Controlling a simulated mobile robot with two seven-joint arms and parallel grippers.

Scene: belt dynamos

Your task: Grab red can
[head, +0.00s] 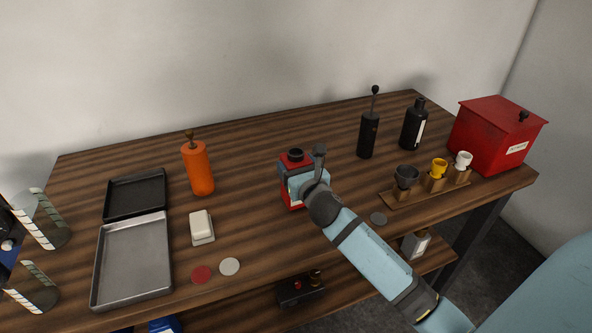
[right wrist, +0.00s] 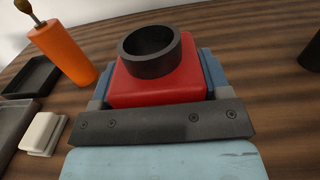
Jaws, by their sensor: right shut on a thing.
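The red can (head: 293,160) is a boxy red container with a black round cap, standing near the middle of the wooden table. In the right wrist view the red can (right wrist: 158,84) fills the centre, with its black ring-shaped cap on top. My right gripper (head: 300,182) is shut on the red can, with its blue-grey fingers on either side of the body. The gripper and wrist hide part of the can's near side. Whether its base touches the table I cannot tell. My left gripper is not in view.
An orange cylinder (head: 198,168) and a white block (head: 201,226) stand left of the can. Trays (head: 133,262) lie further left. Black bottles (head: 413,124), a cup rack (head: 425,193) and a red box (head: 496,135) stand right. Coasters (head: 229,266) lie in front.

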